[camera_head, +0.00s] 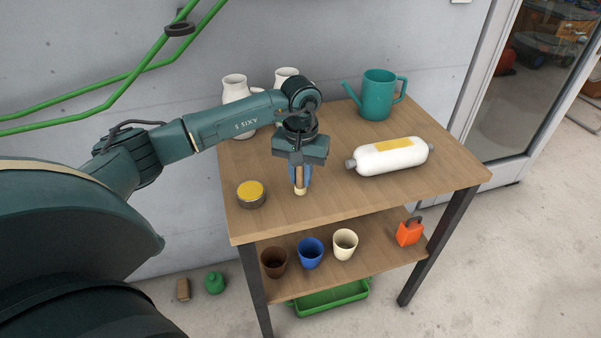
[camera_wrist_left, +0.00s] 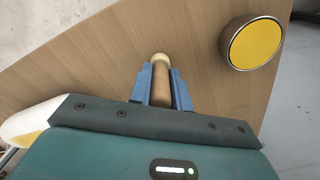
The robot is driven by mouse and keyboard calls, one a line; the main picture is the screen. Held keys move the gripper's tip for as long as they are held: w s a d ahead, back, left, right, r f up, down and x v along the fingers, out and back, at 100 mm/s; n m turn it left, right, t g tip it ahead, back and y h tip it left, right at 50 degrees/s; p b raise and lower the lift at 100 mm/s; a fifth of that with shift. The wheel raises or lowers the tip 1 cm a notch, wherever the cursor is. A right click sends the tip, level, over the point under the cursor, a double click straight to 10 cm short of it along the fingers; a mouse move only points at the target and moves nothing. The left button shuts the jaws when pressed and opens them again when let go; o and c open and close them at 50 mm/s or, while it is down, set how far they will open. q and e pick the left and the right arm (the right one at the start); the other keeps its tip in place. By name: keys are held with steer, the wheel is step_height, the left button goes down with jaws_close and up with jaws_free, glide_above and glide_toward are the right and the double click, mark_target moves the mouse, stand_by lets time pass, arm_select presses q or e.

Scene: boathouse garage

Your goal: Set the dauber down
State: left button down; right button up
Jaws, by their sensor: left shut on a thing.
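The dauber (camera_head: 300,182) has a brown handle and a pale rounded end. My left gripper (camera_head: 300,172) is shut on it above the wooden table top (camera_head: 340,205). The dauber hangs close to upright with its pale end down. I cannot tell whether that end touches the table. In the left wrist view the dauber (camera_wrist_left: 160,84) sits between the two blue fingers of the left gripper (camera_wrist_left: 162,88). My right gripper is not in view.
A tin with a yellow top (camera_head: 251,194) stands left of the dauber. A white bottle (camera_head: 390,156) lies to the right. A teal watering can (camera_head: 378,95) and white jugs (camera_head: 236,90) stand behind. The front table top is clear. Cups (camera_head: 310,254) stand on the lower shelf.

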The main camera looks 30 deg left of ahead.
arm_select(q)
steer(key=shift+f, duration=0.1)
steer(key=c, duration=1.2)
jaws_free()
steer(key=shift+c, duration=0.2)
step_height(320, 180, up, 13)
steer(key=shift+r+b, duration=0.1)
steer(key=shift+b, duration=0.45)
steer(key=shift+c, duration=0.4)
jaws_close()
